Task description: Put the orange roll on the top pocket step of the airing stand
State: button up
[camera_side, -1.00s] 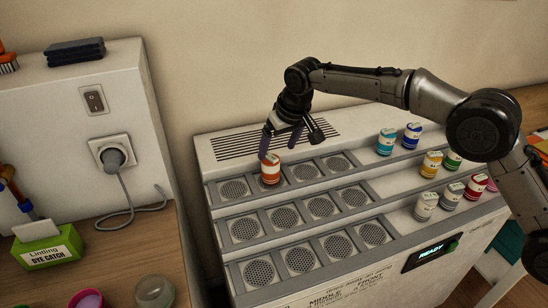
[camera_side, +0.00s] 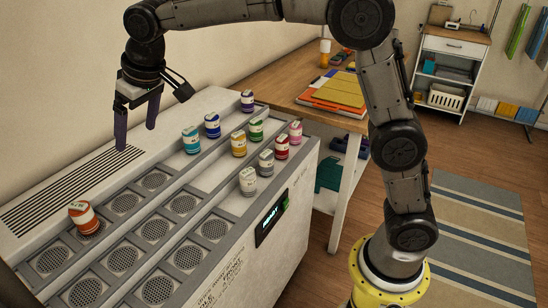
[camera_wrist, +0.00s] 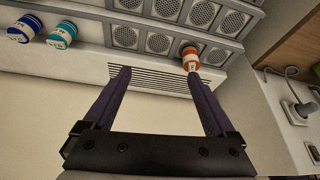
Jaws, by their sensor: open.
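Several other coloured rolls stand on the smooth right part of the steps, the teal one (camera_side: 190,139) and blue one (camera_side: 212,125) on the top step. The other round-grilled pockets in view are empty. A wooden desk (camera_side: 290,75) stands behind. A wall plug (camera_wrist: 300,108) shows in the wrist view.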

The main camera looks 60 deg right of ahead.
jog(key=s+d+r+m, duration=0.1)
jog(key=s+d, duration=0.5)
jog(key=s, duration=0.4)
jog(key=s+d+r, duration=0.1)
jog(key=s+d, duration=0.4)
jog(key=s, duration=0.4)
jog(key=s+d+f, duration=0.2)
jog(key=s+f, duration=0.1)
jog(key=s, duration=0.4)
jog(key=s+d+f, duration=0.2)
jog(key=s+f, duration=0.2)
jog(key=s, duration=0.4)
jog(key=shift+m+t+h, duration=0.3)
jog(key=shift+t+h, duration=0.1)
